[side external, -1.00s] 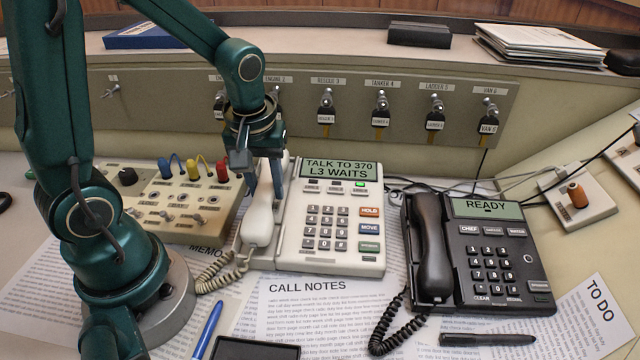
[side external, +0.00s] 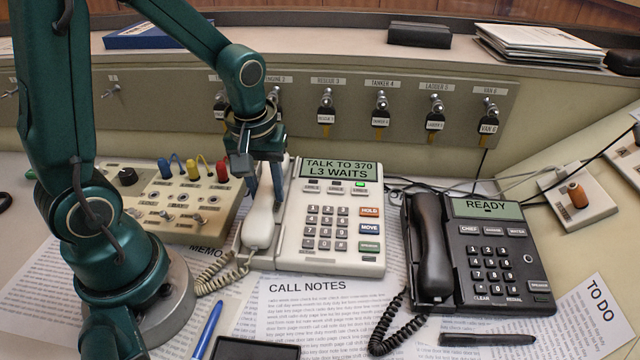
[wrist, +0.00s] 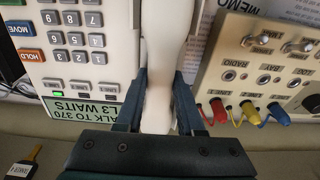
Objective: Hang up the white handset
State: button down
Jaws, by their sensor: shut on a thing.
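The white handset (side external: 259,222) lies along the left side of the white phone (side external: 338,262), at or just above its cradle; I cannot tell whether it rests fully in it. My gripper (side external: 265,190) points down with its fingers on either side of the handset's upper part, shut on it. In the wrist view the handset (wrist: 160,70) runs between my two fingers. The white phone's screen (side external: 340,168) reads "TALK TO 370 L3 WAITS", and a green light shows below it. The handset's coiled cord (side external: 215,274) hangs at its lower end.
A black phone (side external: 500,265) with its handset on its left side stands to the right, its screen reading "READY". A jack panel (side external: 150,215) with coloured plugs is close on the left. Papers (side external: 300,315), a blue pen (side external: 207,330) and a black pen (side external: 487,339) lie in front.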

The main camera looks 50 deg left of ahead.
jog(key=shift+f, duration=0.3)
jog(key=shift+c, duration=2.2)
grip_release()
jog(key=shift+w, duration=0.1)
jog(key=c, duration=0.4)
jog(key=o, duration=0.3)
jog(key=shift+o, duration=0.8)
jog(key=shift+r, duration=0.6)
jog(key=shift+s+d+r, duration=0.1)
jog(key=shift+s+r, duration=0.05)
jog(key=shift+r, duration=0.8)
jog(key=shift+s+d+r, duration=0.1)
jog(key=shift+d+r, duration=0.05)
jog(key=shift+r, duration=0.8)
jog(key=shift+s+d+r, duration=0.1)
jog(key=shift+s+r, duration=0.05)
jog(key=shift+r, duration=0.8)
